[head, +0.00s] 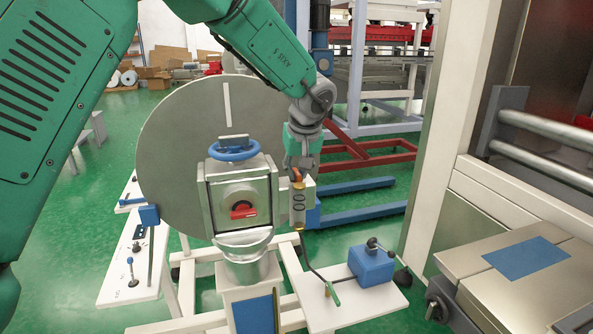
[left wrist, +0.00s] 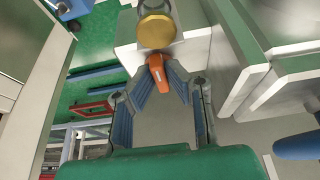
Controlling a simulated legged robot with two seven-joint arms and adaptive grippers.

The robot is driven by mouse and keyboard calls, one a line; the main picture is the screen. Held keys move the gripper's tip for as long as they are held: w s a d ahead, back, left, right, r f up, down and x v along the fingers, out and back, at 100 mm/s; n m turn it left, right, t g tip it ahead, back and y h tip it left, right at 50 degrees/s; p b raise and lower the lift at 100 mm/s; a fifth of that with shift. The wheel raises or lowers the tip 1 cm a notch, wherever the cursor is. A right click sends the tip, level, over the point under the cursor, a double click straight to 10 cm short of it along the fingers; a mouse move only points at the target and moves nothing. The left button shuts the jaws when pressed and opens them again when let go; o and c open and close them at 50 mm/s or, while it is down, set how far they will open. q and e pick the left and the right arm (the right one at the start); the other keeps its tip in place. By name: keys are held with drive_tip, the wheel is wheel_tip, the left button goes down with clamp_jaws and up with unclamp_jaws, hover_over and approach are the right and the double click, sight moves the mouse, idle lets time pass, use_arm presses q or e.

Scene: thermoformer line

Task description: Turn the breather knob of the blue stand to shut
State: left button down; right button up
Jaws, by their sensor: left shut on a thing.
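My left gripper (head: 298,170) reaches down in the head view to the top of a small fitting with a brass-coloured cylinder (head: 298,216). The fitting is on the right side of the central machine body. In the left wrist view, the fingers of the left gripper (left wrist: 155,76) are shut on an orange knob (left wrist: 155,66). A round yellow cap (left wrist: 157,30) lies just beyond it. The orange knob (head: 295,174) shows only as a small patch in the head view, mostly hidden by the fingers. Its turn position cannot be told. My right gripper is in neither view.
A blue handwheel (head: 234,150) and a red knob (head: 243,210) are close left of the gripper. A large grey disc (head: 170,130) stands behind. A blue box (head: 372,266) with a black-topped lever sits on a white shelf (head: 345,305) at lower right. A cream machine frame stands right.

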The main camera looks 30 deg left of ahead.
use_arm(q)
drive_tip(key=shift+w+r, duration=0.2)
drive_tip(key=shift+a+p, duration=0.1)
drive_tip(key=shift+p, duration=0.35)
drive_tip(key=n+p, duration=0.2)
drive_tip(key=p, duration=0.1)
drive_tip(key=shift+r+n+g+p, duration=0.1)
drive_tip(key=shift+n+g+p, duration=0.2)
drive_tip(key=shift+n, duration=0.1)
drive_tip(key=shift+w+n+y, duration=0.1)
drive_tip(key=shift+n+y, duration=0.2)
drive_tip(key=shift+n, duration=0.1)
drive_tip(key=shift+f+n+g+p, duration=0.25)
drive_tip(key=shift+n+g, duration=0.25)
drive_tip(key=shift+n, duration=0.4)
drive_tip(key=n+g, duration=0.2)
drive_tip(key=n, duration=0.3)
drive_tip(key=shift+w, duration=0.15)
drive_tip(key=n+g, duration=0.2)
drive_tip(key=n, duration=0.3)
drive_tip(key=shift+w+f+n+g+h, duration=0.1)
drive_tip(key=shift+n+g+h, duration=0.3)
drive_tip(key=shift+n, duration=0.9)
